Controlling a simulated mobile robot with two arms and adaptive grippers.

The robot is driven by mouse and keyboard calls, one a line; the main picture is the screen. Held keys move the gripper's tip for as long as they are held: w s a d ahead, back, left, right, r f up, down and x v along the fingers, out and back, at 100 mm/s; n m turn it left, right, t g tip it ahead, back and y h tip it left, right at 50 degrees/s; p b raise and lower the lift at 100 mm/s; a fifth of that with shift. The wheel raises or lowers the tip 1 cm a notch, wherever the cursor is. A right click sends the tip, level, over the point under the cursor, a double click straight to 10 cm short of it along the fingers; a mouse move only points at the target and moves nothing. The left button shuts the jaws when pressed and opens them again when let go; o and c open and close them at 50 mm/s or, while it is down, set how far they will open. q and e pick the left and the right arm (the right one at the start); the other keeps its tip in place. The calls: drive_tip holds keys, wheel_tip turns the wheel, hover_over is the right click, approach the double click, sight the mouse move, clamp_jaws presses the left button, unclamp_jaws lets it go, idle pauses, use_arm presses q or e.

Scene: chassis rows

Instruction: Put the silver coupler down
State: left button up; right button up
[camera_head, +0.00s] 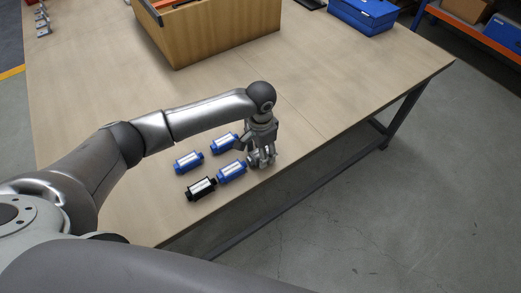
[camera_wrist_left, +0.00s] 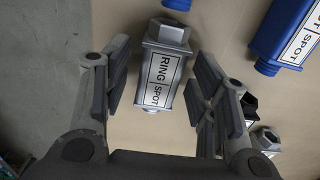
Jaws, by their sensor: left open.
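A silver coupler with a white label reading "RING SPOT" (camera_wrist_left: 160,72) lies on the wooden table (camera_head: 340,95). It sits between the two fingers of my left gripper (camera_wrist_left: 158,85), with a gap to the left finger and a narrower one to the right. My left gripper is open and points down at the table near its right edge, where it also shows in the head view (camera_head: 261,158). In that view the gripper hides most of the silver coupler. My right gripper is not in view.
Several blue couplers (camera_head: 188,161) and a black coupler (camera_head: 200,188) lie left of the gripper. One blue coupler (camera_wrist_left: 288,38) is close on the right in the wrist view. A wooden crate (camera_head: 215,32) and blue boxes (camera_head: 362,15) stand farther back.

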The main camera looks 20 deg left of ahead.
use_arm(q)
drive_tip(key=shift+r, duration=0.1)
wheel_tip(320, 180, up, 12)
idle(0.5)
idle(0.4)
